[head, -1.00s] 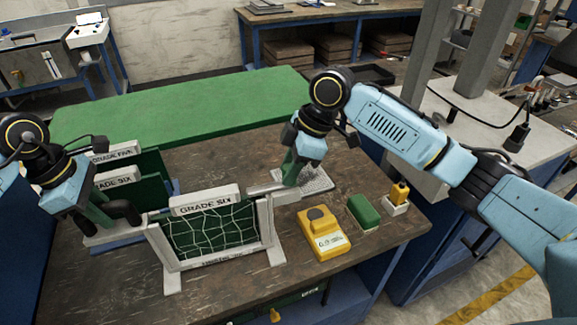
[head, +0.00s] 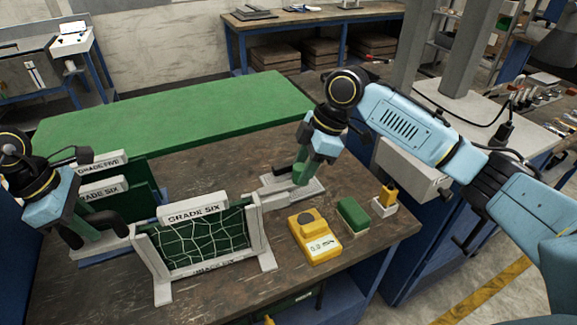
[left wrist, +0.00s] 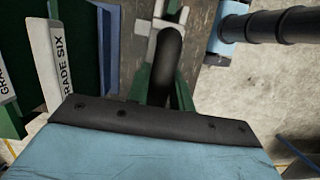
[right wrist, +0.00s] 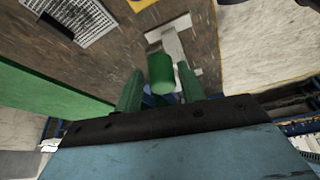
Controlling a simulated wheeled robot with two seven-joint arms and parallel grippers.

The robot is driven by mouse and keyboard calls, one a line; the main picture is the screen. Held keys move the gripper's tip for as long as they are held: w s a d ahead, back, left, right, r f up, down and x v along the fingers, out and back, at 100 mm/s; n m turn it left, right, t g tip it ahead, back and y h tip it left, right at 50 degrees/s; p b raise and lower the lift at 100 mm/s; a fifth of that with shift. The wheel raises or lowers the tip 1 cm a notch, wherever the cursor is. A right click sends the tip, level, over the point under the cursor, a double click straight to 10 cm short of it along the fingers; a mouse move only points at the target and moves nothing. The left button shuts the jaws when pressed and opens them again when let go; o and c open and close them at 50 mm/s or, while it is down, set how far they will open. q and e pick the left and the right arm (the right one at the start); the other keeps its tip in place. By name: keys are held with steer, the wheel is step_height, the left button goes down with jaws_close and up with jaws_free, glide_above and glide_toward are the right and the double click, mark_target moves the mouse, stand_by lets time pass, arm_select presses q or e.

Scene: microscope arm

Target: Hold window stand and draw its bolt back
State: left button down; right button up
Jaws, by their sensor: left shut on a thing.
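The window stand (head: 262,228) is a white frame labelled GRADE SIX with a green, white-lined panel, upright on the bench. Its pale bolt (head: 276,190) extends from the right side, with a green knob (head: 301,173) at the outer end. The knob also shows in the right wrist view (right wrist: 166,78). My right gripper (head: 318,160) is open at the knob, which lies between its green fingers in the right wrist view; contact is unclear. My left gripper (head: 92,232) is shut on the stand's black handle (left wrist: 168,60), left of the panel.
Other green boards (head: 118,182) stand behind my left gripper. A yellow device (head: 314,238), a green block (head: 352,214) and a small yellow-topped item (head: 388,196) sit right of the stand. A green mat (head: 180,110) covers the back of the bench.

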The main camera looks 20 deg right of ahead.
steer(key=shift+o, duration=0.9)
steer(key=shift+a, duration=0.15)
arm_select(q)
steer(key=shift+d, duration=0.1)
arm_select(e)
steer(key=v, duration=1.2)
arm_select(q)
steer(key=c, duration=1.1)
jaws_free()
steer(key=shift+c, duration=0.2)
